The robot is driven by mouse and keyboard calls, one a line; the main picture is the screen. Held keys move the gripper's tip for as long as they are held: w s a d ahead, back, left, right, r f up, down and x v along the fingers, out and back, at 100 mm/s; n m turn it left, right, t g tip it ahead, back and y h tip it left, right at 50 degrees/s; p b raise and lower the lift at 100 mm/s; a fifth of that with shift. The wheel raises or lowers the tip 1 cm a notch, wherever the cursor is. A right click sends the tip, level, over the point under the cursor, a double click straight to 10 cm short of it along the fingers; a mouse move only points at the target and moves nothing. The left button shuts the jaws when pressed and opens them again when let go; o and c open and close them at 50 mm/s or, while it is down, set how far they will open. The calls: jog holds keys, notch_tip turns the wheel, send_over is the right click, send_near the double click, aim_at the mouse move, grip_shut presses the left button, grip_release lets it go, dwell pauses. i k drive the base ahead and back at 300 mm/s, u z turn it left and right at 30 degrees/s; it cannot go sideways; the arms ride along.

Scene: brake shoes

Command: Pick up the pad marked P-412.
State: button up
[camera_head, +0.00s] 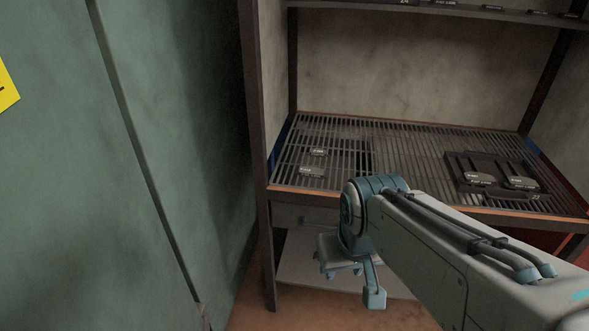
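Two small dark pads with pale labels lie on the slatted bench top at the left, an upper one (318,152) and a lower one (311,172). Two larger dark pads sit on a black tray (493,160) at the right, a left one (478,179) and a right one (522,183). The labels are too small to read, so I cannot tell which is P-412. My gripper (358,280) hangs in front of the bench, below its top and apart from all the pads. Its fingers are partly hidden by my wrist, and their opening is unclear.
The bench top (415,150) has a dark gap right of the small pads and free room in the middle. Upright posts (262,150) and an upper shelf (440,11) frame it. A green cabinet (60,200) stands close on the left.

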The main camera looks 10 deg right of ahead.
aim_at(310, 172)
jog(key=u, duration=0.5)
jog(key=k, duration=1.1)
jog(key=z, duration=0.25)
jog(key=i, duration=0.8)
jog(key=z, duration=0.55)
jog(key=i, duration=0.8)
jog(key=u, duration=0.8)
jog(key=i, duration=0.55)
jog(key=u, duration=0.5)
